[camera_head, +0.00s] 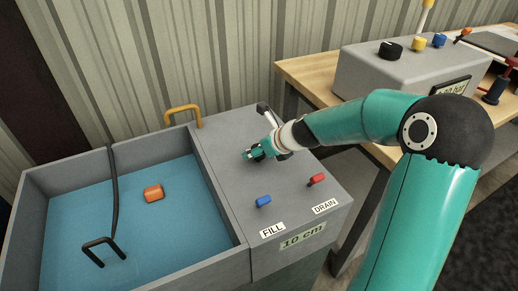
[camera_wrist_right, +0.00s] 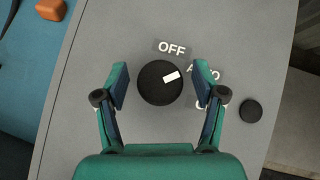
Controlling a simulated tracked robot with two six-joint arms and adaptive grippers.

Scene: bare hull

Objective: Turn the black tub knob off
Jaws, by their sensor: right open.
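The black tub knob (camera_wrist_right: 160,83) is round with a white pointer mark, and sits on the grey panel beside the tub. In the right wrist view the mark points up and right, toward the partly covered AUTO label (camera_wrist_right: 203,71). The OFF label (camera_wrist_right: 172,48) is just above the knob. My right gripper (camera_wrist_right: 160,84) is open, with one finger on each side of the knob and a visible gap to each. In the head view my right gripper (camera_head: 256,153) is over the panel and hides the knob. My left gripper is not in view.
A small black round part (camera_wrist_right: 251,111) lies right of the gripper. The tub (camera_head: 240,259) holds blue water and an orange block (camera_head: 153,193). A grey control box (camera_head: 375,72) stands on the bench.

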